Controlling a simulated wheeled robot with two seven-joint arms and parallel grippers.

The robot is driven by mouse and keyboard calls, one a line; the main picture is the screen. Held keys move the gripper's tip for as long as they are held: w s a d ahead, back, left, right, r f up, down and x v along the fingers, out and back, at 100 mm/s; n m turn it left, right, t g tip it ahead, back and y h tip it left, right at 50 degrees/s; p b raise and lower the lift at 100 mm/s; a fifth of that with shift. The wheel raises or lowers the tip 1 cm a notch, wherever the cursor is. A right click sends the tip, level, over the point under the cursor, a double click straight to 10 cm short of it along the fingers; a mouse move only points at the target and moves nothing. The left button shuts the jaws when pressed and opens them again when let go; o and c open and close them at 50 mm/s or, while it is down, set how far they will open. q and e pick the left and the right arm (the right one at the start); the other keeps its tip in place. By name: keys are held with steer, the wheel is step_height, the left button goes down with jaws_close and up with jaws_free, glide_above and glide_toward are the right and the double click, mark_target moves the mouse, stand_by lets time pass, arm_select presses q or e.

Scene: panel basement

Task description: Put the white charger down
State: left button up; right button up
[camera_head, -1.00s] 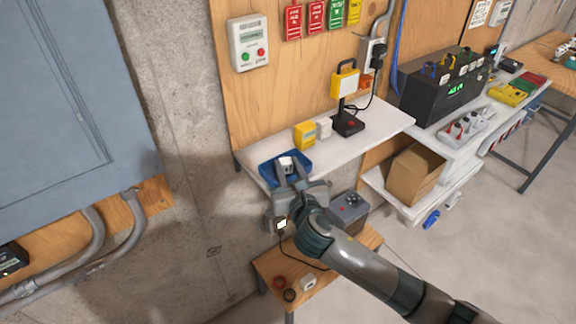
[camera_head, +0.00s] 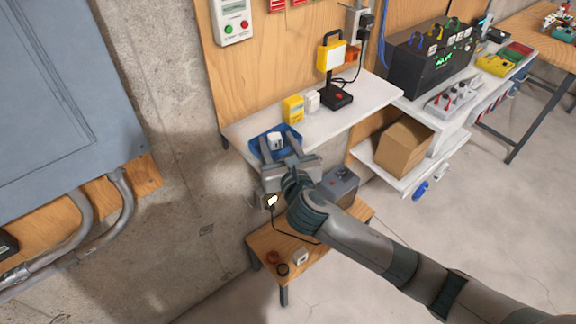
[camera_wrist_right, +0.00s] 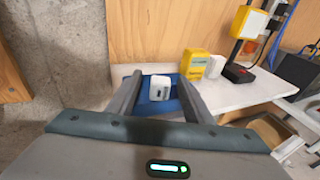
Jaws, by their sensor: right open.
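The white charger (camera_head: 276,141) rests in the blue tray (camera_head: 257,148) at the left end of the white shelf. It also shows in the right wrist view (camera_wrist_right: 159,88), sitting in the blue tray (camera_wrist_right: 174,104). My right gripper (camera_head: 280,147) is open at the tray. In the wrist view its fingers (camera_wrist_right: 159,80) stand on either side of the charger, with visible gaps between them and it. The charger's underside is hidden. My left gripper is not in view.
A yellow block (camera_head: 293,109) and a small white block (camera_head: 312,101) stand right of the tray. A black-based work lamp (camera_head: 336,96) is farther right. A low wooden table (camera_head: 318,260) below holds a grey box (camera_head: 340,187). The shelf's front right (camera_head: 355,110) is clear.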

steer(key=b+v, duration=0.2)
steer(key=v, duration=0.8)
steer(key=shift+d, duration=0.15)
steer(key=shift+s, duration=0.15)
stand_by(0.5)
